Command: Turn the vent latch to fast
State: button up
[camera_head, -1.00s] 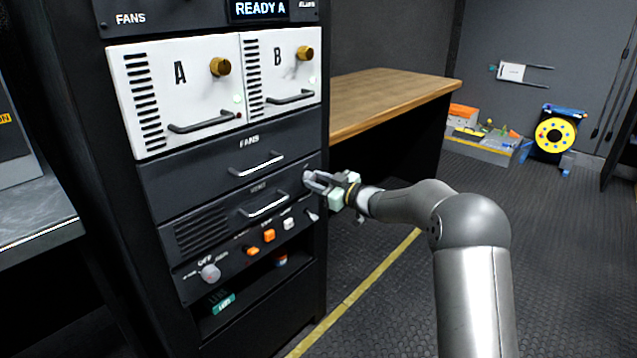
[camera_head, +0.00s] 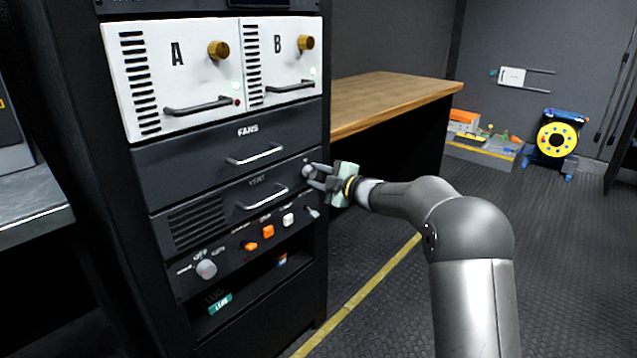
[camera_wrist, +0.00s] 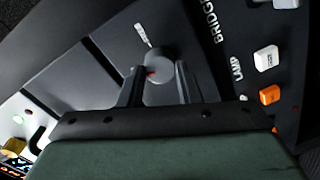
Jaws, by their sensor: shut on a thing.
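The vent latch (camera_head: 306,170) is a small grey round knob at the right end of the drawer front marked VENT (camera_head: 226,192). In the wrist view the latch (camera_wrist: 157,66) shows as a round grey disc with a red mark near its lower left edge. My gripper (camera_head: 314,177) reaches it from the right, and its fingertips (camera_wrist: 156,80) stand on either side of the knob, shut on it. The fingers partly hide the knob in the head view.
Above are a FANS drawer (camera_head: 190,158) and white A and B units with handles and brass knobs. Below is a panel with a grey dial (camera_head: 206,269), orange and white switches and a toggle (camera_head: 312,211). A wooden desk (camera_head: 385,95) stands behind my arm.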

jog(key=shift+n+b, duration=0.7)
jog(key=shift+n, duration=0.5)
jog(key=o, duration=1)
jog(key=shift+s+d, duration=0.1)
jog(key=p+v, duration=0.3)
jog(key=v, duration=1.4)
